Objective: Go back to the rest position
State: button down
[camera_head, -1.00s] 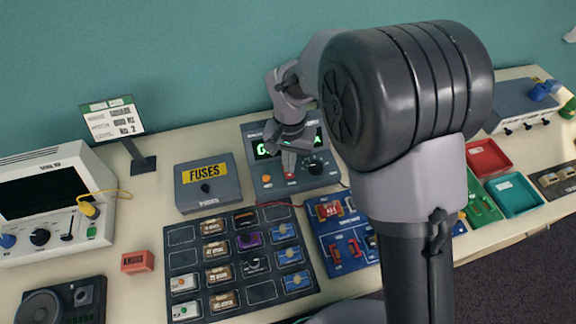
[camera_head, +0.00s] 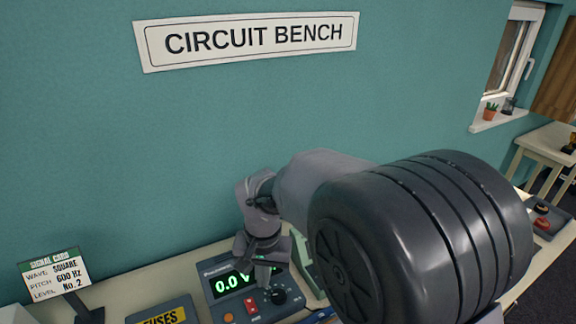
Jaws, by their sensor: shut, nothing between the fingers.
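My gripper (camera_head: 262,278) is shut and empty. It points down in front of a grey power supply box (camera_head: 218,291) on the bench and hides part of its green display. A red switch and a black knob show on the box's face. Whether the fingertips touch the box cannot be told. My arm reaches in from the lower right and its large dark joint covers much of the bench.
A signal card (camera_head: 57,276) on a stand is at the lower left, beside the fuses box (camera_head: 165,314). The wall with the "CIRCUIT BENCH" sign (camera_head: 250,40) is behind. A window (camera_head: 510,55) and a small table (camera_head: 548,140) are at right. Open air lies above the arm.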

jog(key=s+d+r+m+t+y+b, duration=0.1)
jog(key=s+d+r, duration=0.15)
jog(key=d, duration=0.25)
jog(key=s+d+r+m+t+b, duration=0.1)
jog(key=s+d+r+b, duration=0.1)
jog(key=d+r, duration=0.3)
jog(key=s+d+m+t+b, duration=0.2)
jog(key=s+d+t+b, duration=0.1)
jog(key=s+d, duration=0.6)
jog(key=s, duration=0.4)
jog(key=shift+s+f, duration=0.15)
jog(key=shift+f, duration=0.05)
jog(key=shift+d, duration=0.1)
